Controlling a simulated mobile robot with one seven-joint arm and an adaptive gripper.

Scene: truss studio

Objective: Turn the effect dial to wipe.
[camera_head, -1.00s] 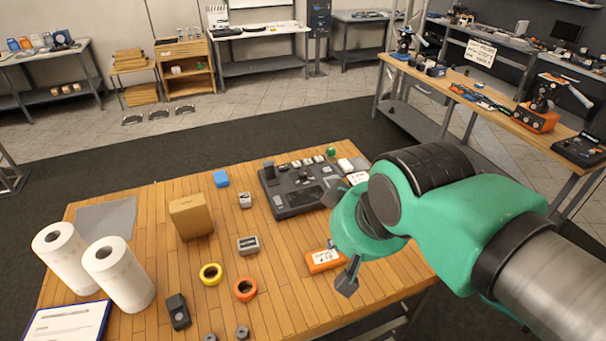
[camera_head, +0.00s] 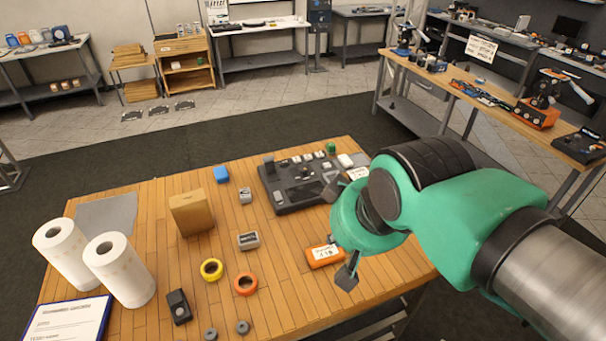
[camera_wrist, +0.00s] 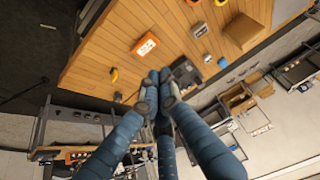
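The dark console (camera_head: 290,203) lies flat at the far right part of the wooden table, with small buttons, a screen and knobs on top. I cannot tell which knob is the effect dial, and no dial label can be read. The console's right end is partly hidden by my arm. It also shows in the wrist view (camera_wrist: 185,73), just beyond the fingers. My gripper (camera_head: 341,232) is above the table, right of and nearer than the console. Its two dark fingertips stand apart on either side of my green wrist, with nothing seen between them. Its fingers also show in the wrist view (camera_wrist: 157,104).
An orange labelled box (camera_head: 325,256) lies below my gripper.

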